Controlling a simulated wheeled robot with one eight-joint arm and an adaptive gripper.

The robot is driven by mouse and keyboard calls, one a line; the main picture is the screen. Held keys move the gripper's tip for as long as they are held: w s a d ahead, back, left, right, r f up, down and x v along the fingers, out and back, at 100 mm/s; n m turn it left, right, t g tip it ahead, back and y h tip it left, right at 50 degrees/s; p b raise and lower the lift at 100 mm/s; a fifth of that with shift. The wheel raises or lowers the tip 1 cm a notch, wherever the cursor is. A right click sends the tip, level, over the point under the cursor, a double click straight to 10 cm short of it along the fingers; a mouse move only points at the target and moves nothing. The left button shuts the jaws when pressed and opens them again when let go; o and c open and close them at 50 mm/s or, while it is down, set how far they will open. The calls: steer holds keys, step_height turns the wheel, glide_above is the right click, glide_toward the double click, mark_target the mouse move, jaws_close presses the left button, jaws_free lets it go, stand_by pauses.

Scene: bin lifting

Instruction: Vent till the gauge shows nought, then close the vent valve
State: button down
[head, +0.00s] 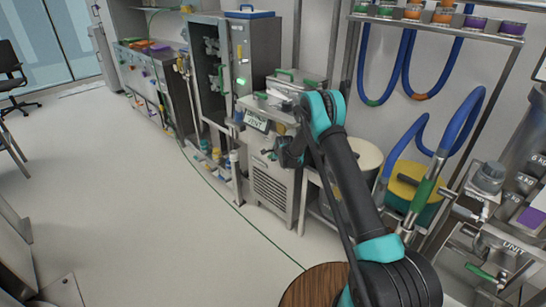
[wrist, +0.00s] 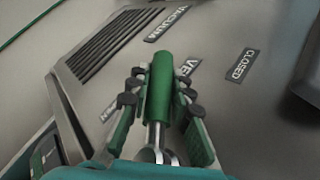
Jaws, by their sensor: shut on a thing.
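The green vent valve handle (wrist: 160,85) stands between my fingers in the wrist view, on a metal stem. My gripper (wrist: 160,98) is shut on it, with a finger on each side. Labels around it read VACUUM (wrist: 166,24), VE with the rest covered (wrist: 188,68), and CLOSED (wrist: 241,64). In the head view my gripper (head: 288,152) is at the front of the grey machine (head: 273,186), and the handle is hidden there. I cannot make out a gauge reading.
A tall open metal cabinet (head: 262,58) with a lit green light stands left of the machine. A white-topped drum (head: 362,153) and blue hoses (head: 402,65) are on the right. A round wooden top (head: 312,287) is near the bottom. The floor (head: 130,200) at left is clear.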

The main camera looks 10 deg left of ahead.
steer(key=c, duration=1.3)
jaws_free()
steer(key=shift+c, duration=0.2)
steer(key=shift+s+r, duration=0.1)
steer(key=v, duration=1.1)
steer(key=shift+s+d+r, duration=0.15)
steer(key=shift+s+r, duration=0.1)
steer(key=shift+r, duration=0.05)
